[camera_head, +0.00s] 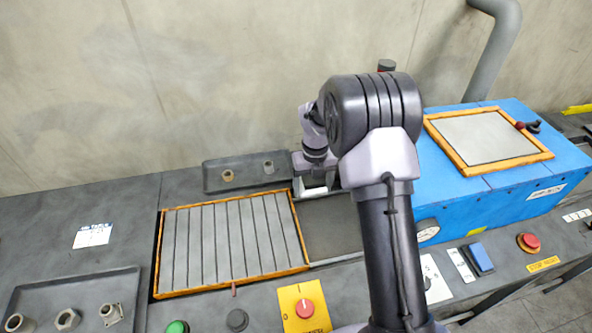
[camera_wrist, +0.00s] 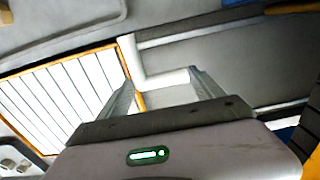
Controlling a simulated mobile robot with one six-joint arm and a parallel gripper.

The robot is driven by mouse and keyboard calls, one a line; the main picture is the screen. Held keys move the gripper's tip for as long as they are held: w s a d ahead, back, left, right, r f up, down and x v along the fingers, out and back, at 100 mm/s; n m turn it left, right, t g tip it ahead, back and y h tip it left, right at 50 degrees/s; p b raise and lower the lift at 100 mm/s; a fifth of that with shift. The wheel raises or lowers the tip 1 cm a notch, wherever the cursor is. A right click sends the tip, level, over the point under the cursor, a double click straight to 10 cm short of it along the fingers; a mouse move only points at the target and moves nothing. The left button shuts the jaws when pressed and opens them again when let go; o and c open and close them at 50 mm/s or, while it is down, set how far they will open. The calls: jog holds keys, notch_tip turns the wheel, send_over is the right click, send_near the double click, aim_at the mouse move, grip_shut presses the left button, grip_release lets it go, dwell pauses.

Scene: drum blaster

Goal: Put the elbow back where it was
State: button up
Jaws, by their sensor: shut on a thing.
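The pale, L-shaped elbow (camera_wrist: 163,78) shows between the fingertips in the wrist view, one leg crossing between the fingers and the other pointing up and left. My gripper (camera_wrist: 160,84) is shut on it. In the head view my gripper (camera_head: 315,187) is beyond my arm, right of the slatted panel and near the grey recess. A small pale part of the elbow (camera_head: 314,191) seems to show there; my arm and gripper hide the rest. Whether the elbow touches anything below cannot be told.
A dark back tray (camera_head: 215,186) holds two small fittings, with bare room between them. A front-left tray (camera_head: 95,281) holds several metal fittings. The orange-framed slatted panel (camera_head: 215,245) lies between. A blue machine (camera_head: 465,200) stands right, and control buttons line the front.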

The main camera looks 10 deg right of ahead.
jog(key=w+d, duration=0.1)
jog(key=w, duration=0.2)
jog(key=w+d, duration=0.1)
jog(key=w, duration=0.3)
jog(key=w+d+f+b, duration=0.1)
jog(key=w, duration=0.2)
jog(key=shift+w+d, duration=0.1)
jog(key=shift+w, duration=0.15)
notch_tip(320, 180, down, 4)
jog(key=shift+r+b, duration=0.2)
jog(key=shift+b, duration=0.7)
jog(key=shift+f, duration=0.2)
jog(key=o, duration=1.3)
jog(key=shift+r, duration=0.1)
